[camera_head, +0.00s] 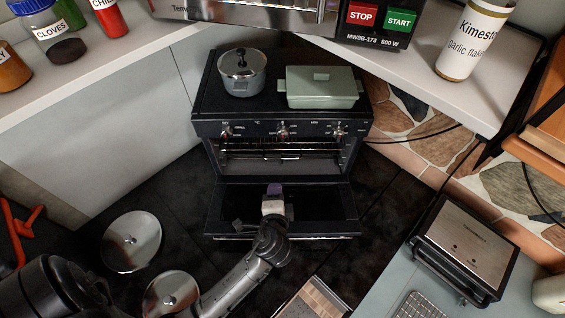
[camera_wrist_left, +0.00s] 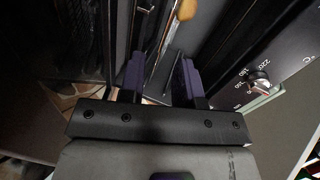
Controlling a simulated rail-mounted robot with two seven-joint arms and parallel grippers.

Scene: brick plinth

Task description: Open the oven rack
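The black oven (camera_head: 282,130) stands in the middle of the head view with its front door (camera_head: 330,207) folded down and open. Thin metal bars of the oven rack (camera_head: 320,148) show inside the cavity, below the knob panel. My left gripper (camera_head: 275,189) is over the open door, in front of the cavity and below the rack in the picture. In the left wrist view, my left gripper (camera_wrist_left: 160,82) has its two dark purple fingers apart. Metal edges show beyond and between them; contact cannot be told. My right gripper is not in view.
A steel pot (camera_head: 241,74) and a green lidded dish (camera_head: 320,88) stand on the oven top. Counters flank the oven. Round metal lids (camera_head: 132,241) are at lower left, and a grill press (camera_head: 467,250) is at right.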

